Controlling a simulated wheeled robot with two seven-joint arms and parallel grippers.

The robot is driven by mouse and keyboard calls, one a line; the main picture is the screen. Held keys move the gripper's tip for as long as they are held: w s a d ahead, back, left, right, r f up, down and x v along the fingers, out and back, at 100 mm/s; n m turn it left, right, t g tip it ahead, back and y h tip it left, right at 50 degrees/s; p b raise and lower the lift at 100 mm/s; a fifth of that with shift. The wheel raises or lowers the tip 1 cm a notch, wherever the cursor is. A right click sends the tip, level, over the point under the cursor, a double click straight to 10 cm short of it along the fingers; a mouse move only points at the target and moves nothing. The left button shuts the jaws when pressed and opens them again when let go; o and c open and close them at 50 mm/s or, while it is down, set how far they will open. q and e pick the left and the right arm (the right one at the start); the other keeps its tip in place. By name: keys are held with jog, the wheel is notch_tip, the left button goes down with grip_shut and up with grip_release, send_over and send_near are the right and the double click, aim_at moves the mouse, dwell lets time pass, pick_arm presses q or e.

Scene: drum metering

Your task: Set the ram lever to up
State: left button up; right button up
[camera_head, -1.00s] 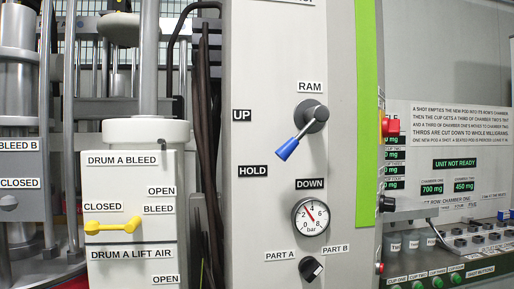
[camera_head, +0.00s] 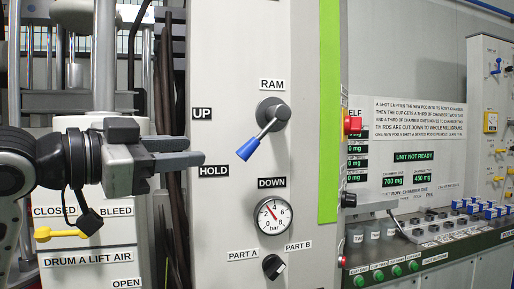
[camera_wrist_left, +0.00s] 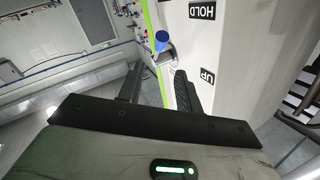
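The ram lever (camera_head: 256,142) has a grey hub and a blue grip, on the pale panel under the RAM label (camera_head: 272,84). Its grip points down and left, toward the HOLD label (camera_head: 214,171). The UP label (camera_head: 202,113) is higher on the left; the DOWN label (camera_head: 271,183) is below. My left gripper (camera_head: 190,157) is left of the lever, near HOLD, apart from the grip. In the left wrist view, its two fingers (camera_wrist_left: 157,76) are spread and empty, with the blue grip (camera_wrist_left: 162,39) beyond their tips. My right gripper is not in view.
A pressure gauge (camera_head: 272,215) and a black selector knob (camera_head: 273,266) sit below the lever. A green strip (camera_head: 329,110) and a red button (camera_head: 352,124) are to the right. Dark hoses (camera_head: 170,75) run left of the panel. A yellow handle (camera_head: 62,233) is at lower left.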

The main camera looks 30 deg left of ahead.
aim_at(247, 147)
pick_arm(q)
jog(key=p+x, duration=0.7)
jog(key=x, duration=0.8)
jog(key=shift+w+d+f, duration=0.1)
jog(key=shift+w, duration=0.05)
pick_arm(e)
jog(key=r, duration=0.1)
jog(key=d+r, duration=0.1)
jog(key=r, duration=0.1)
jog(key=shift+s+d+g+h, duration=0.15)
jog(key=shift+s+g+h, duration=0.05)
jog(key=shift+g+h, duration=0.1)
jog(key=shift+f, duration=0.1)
pick_arm(q)
grip_shut()
